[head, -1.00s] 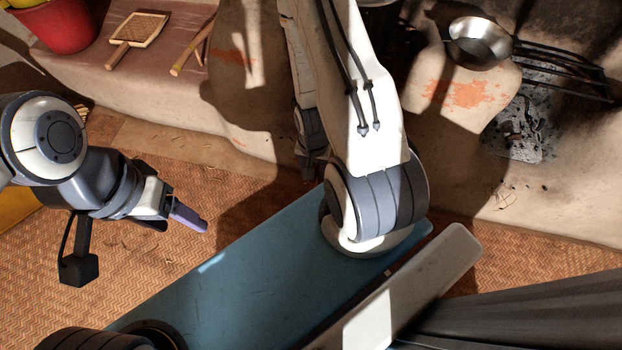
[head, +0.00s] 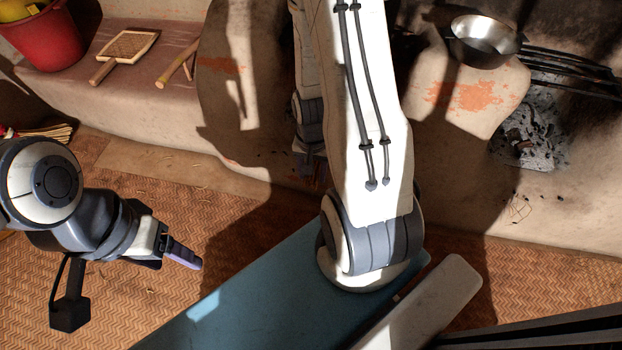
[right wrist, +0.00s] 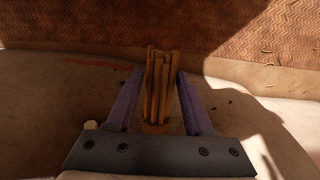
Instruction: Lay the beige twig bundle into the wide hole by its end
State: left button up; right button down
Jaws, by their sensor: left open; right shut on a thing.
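My right gripper (right wrist: 160,74) is shut on the twig bundle (right wrist: 157,88), a clutch of thin tan-brown sticks in shade between its purple fingers. The bundle points away from the gripper, over a pale mud surface. In the head view, the right arm's white link hides most of that wrist, and I cannot make out the bundle there. My left gripper (head: 181,256) is open and empty above the woven floor at the left. The mud hearth (head: 470,95) is at the right, but I cannot clearly make out the wide hole; my arm covers part of the hearth.
A metal pan (head: 484,40) sits on the hearth beside dark bars (head: 570,75) over grey ash (head: 540,135). A red bucket (head: 45,40), a wooden-framed mesh (head: 128,45) and loose sticks (head: 178,65) are on the ledge. More pale sticks (head: 45,132) lie at far left.

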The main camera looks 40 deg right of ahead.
jog(key=shift+w+d, duration=0.6)
jog(key=shift+d, duration=0.15)
jog(key=w+d, duration=0.1)
jog(key=d, duration=0.1)
jog(key=w+d, duration=0.1)
jog(key=w, duration=0.1)
jog(key=w+d+b, duration=0.1)
jog(key=w+d, duration=0.1)
jog(key=shift+d+f, duration=0.35)
jog(key=shift+f, duration=0.05)
jog(key=shift+w+d+f, duration=0.15)
jog(key=shift+d+f, duration=0.05)
jog(key=shift+d, duration=0.05)
jog(key=shift+w+d+f+b, duration=0.25)
jog(key=shift+w+d+f, duration=0.1)
jog(key=shift+f, duration=0.25)
jog(key=shift+w+d+f+b, duration=0.2)
jog(key=shift+w+d+f, duration=0.1)
jog(key=shift+f, duration=0.3)
jog(key=shift+c, duration=1)
grip_release()
jog(key=shift+s, duration=0.1)
